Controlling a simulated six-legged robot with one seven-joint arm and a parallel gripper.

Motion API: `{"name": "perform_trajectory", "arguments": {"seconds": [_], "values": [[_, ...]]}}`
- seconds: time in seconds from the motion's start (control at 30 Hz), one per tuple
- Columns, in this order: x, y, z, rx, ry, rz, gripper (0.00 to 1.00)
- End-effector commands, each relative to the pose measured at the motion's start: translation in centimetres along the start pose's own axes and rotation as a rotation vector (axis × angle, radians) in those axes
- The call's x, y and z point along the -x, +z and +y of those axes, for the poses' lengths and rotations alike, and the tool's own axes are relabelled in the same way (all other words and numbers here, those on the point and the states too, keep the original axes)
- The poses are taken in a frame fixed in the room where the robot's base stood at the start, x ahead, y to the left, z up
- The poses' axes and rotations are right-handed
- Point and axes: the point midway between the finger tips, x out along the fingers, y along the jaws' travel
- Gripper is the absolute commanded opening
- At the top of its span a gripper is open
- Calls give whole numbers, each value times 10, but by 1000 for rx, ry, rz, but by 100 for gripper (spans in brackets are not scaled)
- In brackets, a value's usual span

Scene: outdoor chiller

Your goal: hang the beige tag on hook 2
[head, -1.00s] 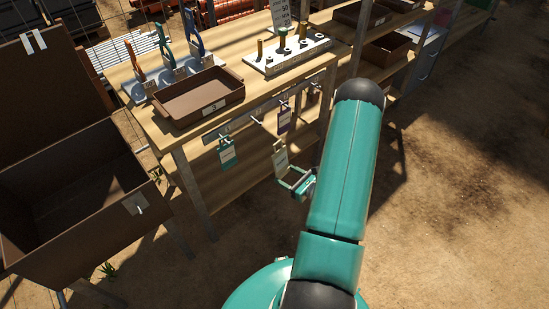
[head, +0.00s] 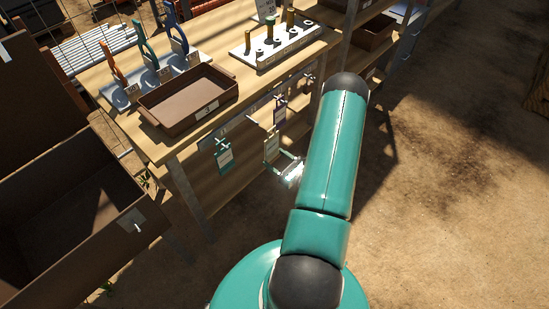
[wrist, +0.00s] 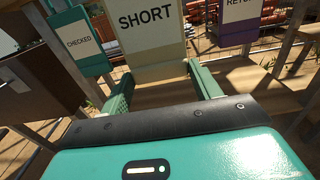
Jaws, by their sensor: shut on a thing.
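The beige tag (head: 271,148) is held upright in my gripper (head: 287,167), in front of the hook rail (head: 238,125) on the workbench's front edge. In the wrist view the beige tag (wrist: 152,30) reads SHORT and stands between the fingertips of my gripper (wrist: 160,70); its top is cut off. A purple tag (head: 279,112) hangs to the right. A bare hook (head: 253,120) shows between them. The hook numbers are too small to read.
A brown tray (head: 190,105), a plier holder (head: 150,85) and a white block with pegs (head: 275,45) stand on the benchtop. A large brown bin (head: 70,215) is at the left. The ground at the right is open.

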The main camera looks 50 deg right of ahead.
Motion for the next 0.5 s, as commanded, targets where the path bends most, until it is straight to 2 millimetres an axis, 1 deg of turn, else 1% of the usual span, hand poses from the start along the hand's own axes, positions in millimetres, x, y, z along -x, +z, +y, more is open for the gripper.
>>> {"name": "perform_trajectory", "arguments": {"seconds": [0.4, 0.5], "values": [[9, -2, -1, 1, -7, 0, 22], [2, -2, 0, 2, -4, 0, 22]]}}
